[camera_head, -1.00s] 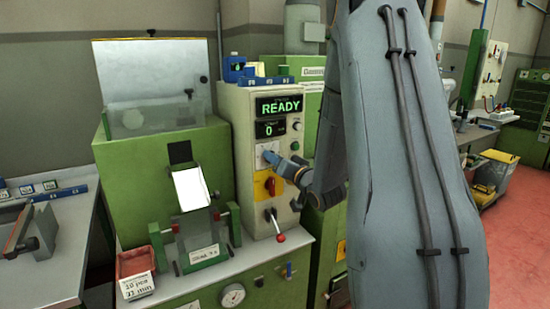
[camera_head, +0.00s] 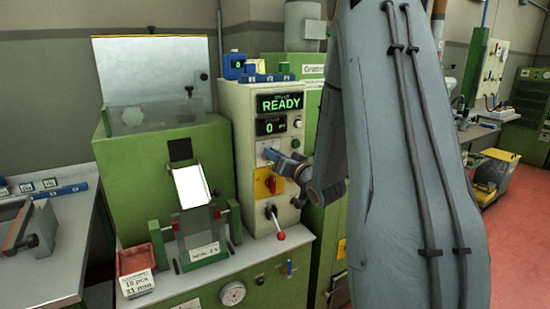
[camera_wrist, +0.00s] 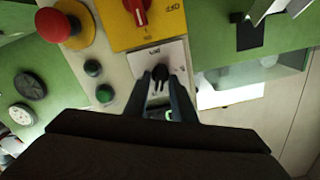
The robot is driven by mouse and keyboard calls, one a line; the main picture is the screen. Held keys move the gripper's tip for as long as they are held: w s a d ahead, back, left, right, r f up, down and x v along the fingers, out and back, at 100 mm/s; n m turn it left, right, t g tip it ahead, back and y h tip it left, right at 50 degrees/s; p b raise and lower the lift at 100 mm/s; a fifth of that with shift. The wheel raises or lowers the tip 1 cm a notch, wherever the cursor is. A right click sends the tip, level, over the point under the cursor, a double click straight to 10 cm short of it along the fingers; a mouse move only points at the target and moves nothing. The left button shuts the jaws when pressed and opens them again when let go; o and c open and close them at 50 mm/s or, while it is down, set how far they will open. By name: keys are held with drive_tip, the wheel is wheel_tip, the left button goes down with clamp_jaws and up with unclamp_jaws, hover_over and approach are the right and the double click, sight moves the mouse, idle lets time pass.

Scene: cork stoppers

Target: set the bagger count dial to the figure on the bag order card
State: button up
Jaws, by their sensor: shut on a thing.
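The count dial is a small black knob (camera_wrist: 160,73) on a white plate (camera_wrist: 175,53), seen upside down in the wrist view. My gripper (camera_wrist: 160,88) has its two fingers around the knob and is shut on it. In the head view my gripper (camera_head: 272,155) is at the white plate on the control panel (camera_head: 236,125) and hides the knob. The count display (camera_head: 270,127) shows 0. The display above it (camera_head: 279,104) reads READY. A white card (camera_head: 137,283) at the front left seems to read 10 pcs, 21 mm; its small print is blurred.
Below the dial is a red rotary switch on a yellow plate (camera_wrist: 128,35), with a red mushroom button (camera_wrist: 53,24) and small push buttons beside it. A red-knobbed lever (camera_head: 279,236) sticks out lower down. A red tray (camera_head: 134,259) stands behind the card.

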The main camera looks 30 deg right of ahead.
drive_tip(key=n+b, duration=0.6)
drive_tip(key=n, duration=0.4)
drive_tip(key=shift+a+f, duration=0.1)
drive_tip(key=shift+a, duration=0.05)
drive_tip(key=shift+n, duration=0.3)
drive_tip(key=o, duration=0.7)
drive_tip(key=shift+o, duration=0.2)
drive_tip(key=s, duration=0.8)
drive_tip(key=shift+b, duration=0.4)
